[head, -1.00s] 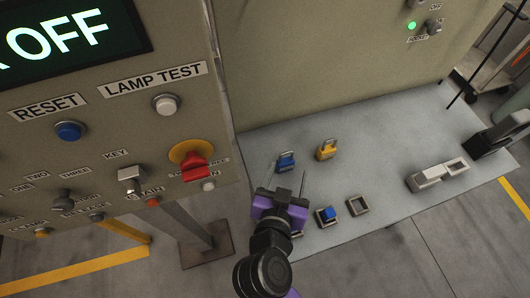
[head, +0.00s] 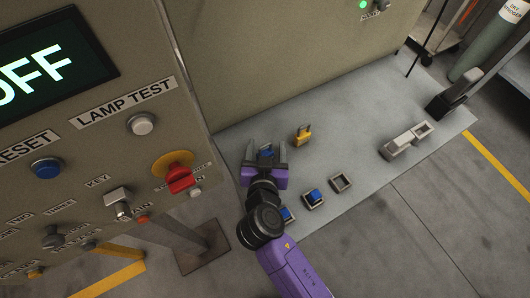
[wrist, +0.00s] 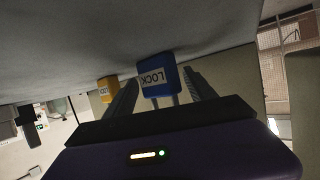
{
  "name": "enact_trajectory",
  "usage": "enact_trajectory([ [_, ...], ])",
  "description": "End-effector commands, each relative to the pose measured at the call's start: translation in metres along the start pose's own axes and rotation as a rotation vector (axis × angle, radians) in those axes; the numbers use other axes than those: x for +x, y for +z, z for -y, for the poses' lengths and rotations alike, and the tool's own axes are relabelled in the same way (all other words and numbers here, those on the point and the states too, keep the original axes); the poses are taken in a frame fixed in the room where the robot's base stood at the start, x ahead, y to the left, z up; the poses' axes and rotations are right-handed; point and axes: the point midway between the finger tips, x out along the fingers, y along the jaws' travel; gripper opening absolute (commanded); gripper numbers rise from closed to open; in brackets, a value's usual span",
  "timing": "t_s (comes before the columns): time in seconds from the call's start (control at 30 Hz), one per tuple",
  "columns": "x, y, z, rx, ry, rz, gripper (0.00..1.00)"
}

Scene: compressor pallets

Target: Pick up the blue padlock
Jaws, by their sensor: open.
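The blue padlock (head: 266,151) stands on the grey surface near the tall beige cabinet, partly hidden by my gripper in the head view. In the wrist view the blue padlock (wrist: 158,76) shows its "LOCK" label and lies between my two fingers. My gripper (head: 265,149) is open, with one finger on each side of the padlock. The wrist view also shows my gripper (wrist: 162,92), and I cannot tell whether the fingers touch the padlock.
A yellow padlock (head: 303,135) stands close on the right; it also shows in the wrist view (wrist: 107,89). Small square holders, some with blue pieces (head: 313,198), lie nearer. A control panel (head: 100,130) rises at the left. The grey surface (head: 350,125) is clear right of the yellow padlock.

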Motion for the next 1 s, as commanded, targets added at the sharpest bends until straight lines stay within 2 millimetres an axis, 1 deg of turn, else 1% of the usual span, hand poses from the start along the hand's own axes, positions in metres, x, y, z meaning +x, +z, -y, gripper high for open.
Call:
enact_trajectory([
  [0.1,0.000,0.000,0.000,0.000,0.000,0.000,0.64],
  [0.13,0.000,0.000,0.000,0.000,0.000,0.000,0.62],
  [0.17,0.000,0.000,0.000,0.000,0.000,-0.001,0.56],
  [0.2,0.000,0.000,0.000,0.000,0.000,-0.001,0.49],
  [0.27,0.000,0.000,0.000,0.000,0.000,-0.001,0.37],
  [0.3,0.000,0.000,0.000,0.000,0.000,-0.001,0.29],
  [0.37,0.000,0.000,0.000,0.000,0.000,0.000,0.17],
  [0.4,0.000,0.000,0.000,0.000,0.000,-0.001,0.09],
  [0.43,0.000,0.000,0.000,0.000,0.000,-0.001,0.03],
  [0.47,0.000,-0.001,0.000,0.001,0.000,-0.001,0.01],
  [0.77,-0.001,-0.003,0.000,0.002,0.000,-0.002,0.01],
  [0.87,-0.003,-0.009,0.000,0.003,0.000,-0.004,0.01],
  [0.97,-0.008,-0.021,0.001,0.004,0.000,-0.004,0.01],
  [1.0,-0.011,-0.027,0.001,0.005,-0.001,-0.005,0.01],
])
